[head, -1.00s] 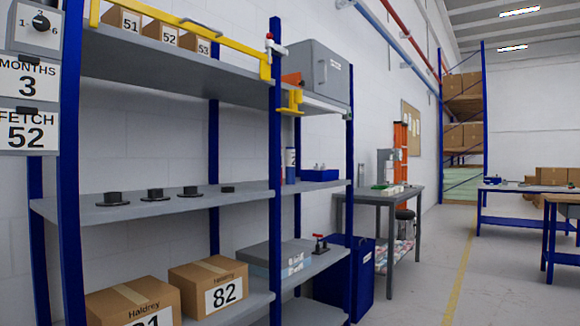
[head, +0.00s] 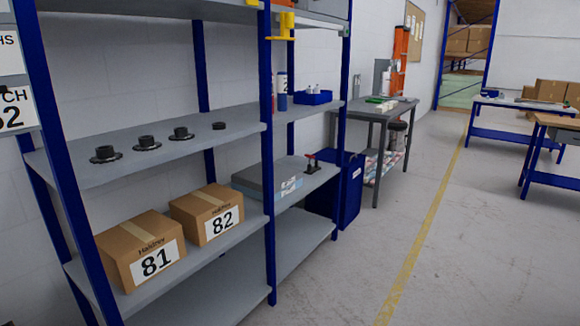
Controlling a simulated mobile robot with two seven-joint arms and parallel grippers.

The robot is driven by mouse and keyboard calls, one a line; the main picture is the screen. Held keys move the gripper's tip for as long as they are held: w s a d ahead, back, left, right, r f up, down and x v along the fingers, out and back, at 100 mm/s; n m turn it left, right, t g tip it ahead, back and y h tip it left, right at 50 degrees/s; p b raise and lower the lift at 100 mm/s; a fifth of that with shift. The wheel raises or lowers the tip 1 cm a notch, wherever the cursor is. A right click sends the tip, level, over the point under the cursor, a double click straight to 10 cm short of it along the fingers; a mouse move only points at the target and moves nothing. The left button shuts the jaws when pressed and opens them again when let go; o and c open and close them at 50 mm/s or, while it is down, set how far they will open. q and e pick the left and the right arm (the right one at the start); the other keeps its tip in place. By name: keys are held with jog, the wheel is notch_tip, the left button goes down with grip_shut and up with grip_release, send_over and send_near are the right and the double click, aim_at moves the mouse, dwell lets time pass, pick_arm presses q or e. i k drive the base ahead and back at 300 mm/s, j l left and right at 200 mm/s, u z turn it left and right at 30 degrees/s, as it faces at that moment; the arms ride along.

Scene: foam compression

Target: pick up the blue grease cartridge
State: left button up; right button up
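A small blue cylinder (head: 282,102), which looks like the blue grease cartridge, stands on the middle shelf of the right-hand rack bay, just right of the blue post. A pale cylinder with a dark band (head: 282,82) shows right behind it, and a thin reddish item is partly hidden by the post. A blue bin (head: 313,97) with small items in it sits to the right on the same shelf. Neither of my grippers is in view.
Several black flanged parts (head: 147,143) sit on the left middle shelf. Boxes 81 (head: 140,250) and 82 (head: 207,213) and a grey case (head: 268,178) are lower. A blue cabinet (head: 335,188) and grey table (head: 385,112) stand right. The floor (head: 350,260) in front is clear.

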aim_at(282, 76)
jog(key=i+l+z, duration=0.25)
jog(key=i, duration=0.15)
jog(key=i+l+z, duration=0.1)
jog(key=i+z, duration=0.15)
jog(key=i, duration=0.15)
jog(key=i+l+z, duration=0.1)
jog(key=i+z, duration=0.25)
jog(key=i, duration=0.75)
jog(key=i+l+u, duration=0.1)
jog(key=i+u, duration=0.25)
jog(key=i, duration=0.15)
jog(key=i+l+u, duration=0.3)
jog(key=i, duration=0.15)
jog(key=i+l+u, duration=0.15)
jog(key=i+u, duration=0.25)
jog(key=i+l+u, duration=0.2)
jog(key=u, duration=0.2)
